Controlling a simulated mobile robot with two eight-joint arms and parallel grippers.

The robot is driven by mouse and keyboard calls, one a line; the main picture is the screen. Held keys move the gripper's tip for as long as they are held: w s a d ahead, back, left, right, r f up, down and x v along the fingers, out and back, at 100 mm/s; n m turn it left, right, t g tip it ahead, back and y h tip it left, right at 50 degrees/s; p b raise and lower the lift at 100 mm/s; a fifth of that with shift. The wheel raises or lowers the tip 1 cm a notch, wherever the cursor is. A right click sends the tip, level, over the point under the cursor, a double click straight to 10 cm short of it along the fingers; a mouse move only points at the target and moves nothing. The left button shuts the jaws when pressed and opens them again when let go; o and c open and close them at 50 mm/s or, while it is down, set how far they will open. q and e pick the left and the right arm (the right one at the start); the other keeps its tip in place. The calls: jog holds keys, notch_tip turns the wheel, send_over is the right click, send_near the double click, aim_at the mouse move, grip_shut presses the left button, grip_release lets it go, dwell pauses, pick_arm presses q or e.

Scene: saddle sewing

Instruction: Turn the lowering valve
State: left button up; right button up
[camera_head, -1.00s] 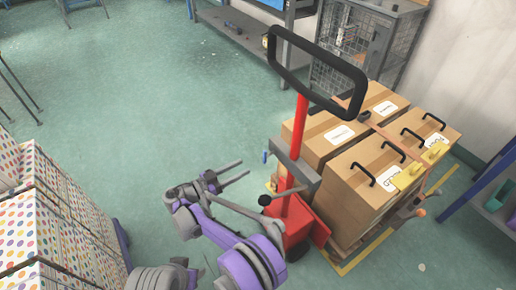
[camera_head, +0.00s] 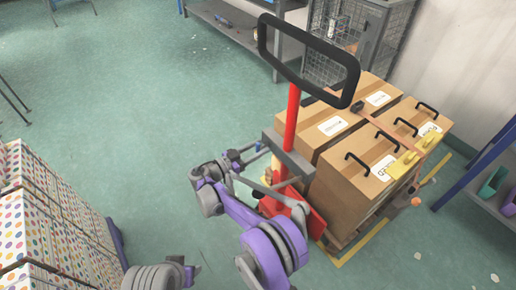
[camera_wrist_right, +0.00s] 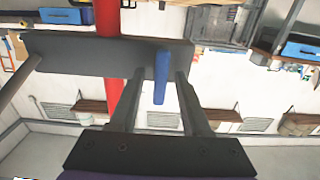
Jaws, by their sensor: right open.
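The pallet truck has a red mast (camera_head: 292,115), a black loop handle (camera_head: 352,75) and a grey crossbar (camera_head: 288,158). A small blue lever (camera_wrist_right: 161,75), which looks like the lowering valve, sticks out from the grey crossbar (camera_wrist_right: 85,55) in the right wrist view. My right gripper (camera_head: 258,150) is beside the mast at crossbar height. In the right wrist view my right gripper (camera_wrist_right: 160,88) is open, one finger on each side of the lever, with gaps showing. In the head view the arm and gripper partly hide the lever. My left gripper is out of view.
Cardboard boxes (camera_head: 340,190) with black handles stand on the pallet behind the truck. Dotted boxes (camera_head: 50,230) stack at the lower left. A wire cage (camera_head: 385,30) and grey shelf (camera_head: 235,30) are at the back. The green floor (camera_head: 150,100) is open to the left.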

grip_shut()
